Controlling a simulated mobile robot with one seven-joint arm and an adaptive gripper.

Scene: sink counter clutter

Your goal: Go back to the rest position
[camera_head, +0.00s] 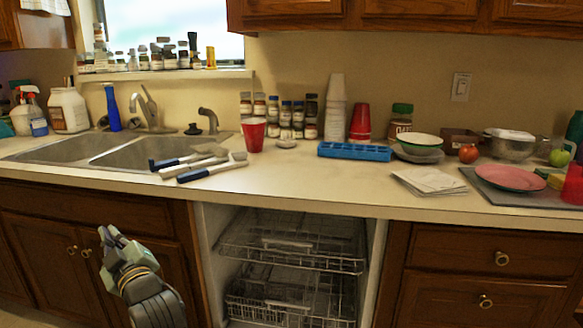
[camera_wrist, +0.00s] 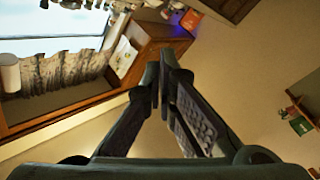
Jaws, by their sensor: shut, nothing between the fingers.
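My gripper (camera_head: 108,236) is at the lower left of the head view, in front of the wooden cabinet doors and below the counter edge. It points up and holds nothing. In the wrist view my gripper (camera_wrist: 165,68) has its fingertips together, against a tilted view of wall, window and upper cabinet. The arm below the wrist runs out of the bottom of the head view.
The counter (camera_head: 300,184) holds a double sink (camera_head: 70,150), brushes (camera_head: 210,168), a red cup (camera_head: 254,134), a blue tray (camera_head: 355,152) and a pink plate (camera_head: 511,178). Below it, an open dishwasher (camera_head: 290,245) shows two racks. My gripper is clear of the counter items.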

